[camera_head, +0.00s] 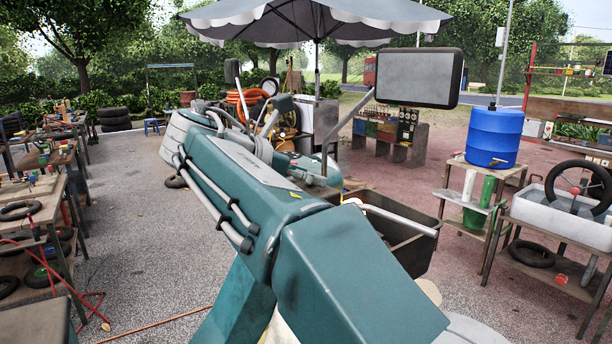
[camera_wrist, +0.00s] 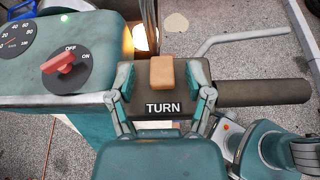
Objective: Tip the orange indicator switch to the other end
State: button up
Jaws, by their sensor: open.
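The orange indicator switch (camera_wrist: 161,73) is a small block on a dark housing (camera_wrist: 158,101) marked TURN, in the middle of the wrist view. Which end of it is pressed down I cannot tell. My gripper (camera_wrist: 163,80) is open, with one finger to the left of the switch and the other to the right. Both fingers appear apart from the orange block, with nothing held between them. How close the fingers are to the housing is unclear. In the head view my arm blocks the sight of the switch and the gripper.
A dark handlebar grip (camera_wrist: 265,92) and a bent metal lever (camera_wrist: 240,35) extend right of the housing. A red OFF/ON knob (camera_wrist: 64,62) and a round gauge (camera_wrist: 14,42) sit to the left. A mirror (camera_head: 419,77) rises beyond my arm; cluttered benches (camera_head: 45,188) stand at the left.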

jog(key=shift+a, duration=0.1)
jog(key=v, duration=1.2)
jog(key=shift+s+f, duration=0.1)
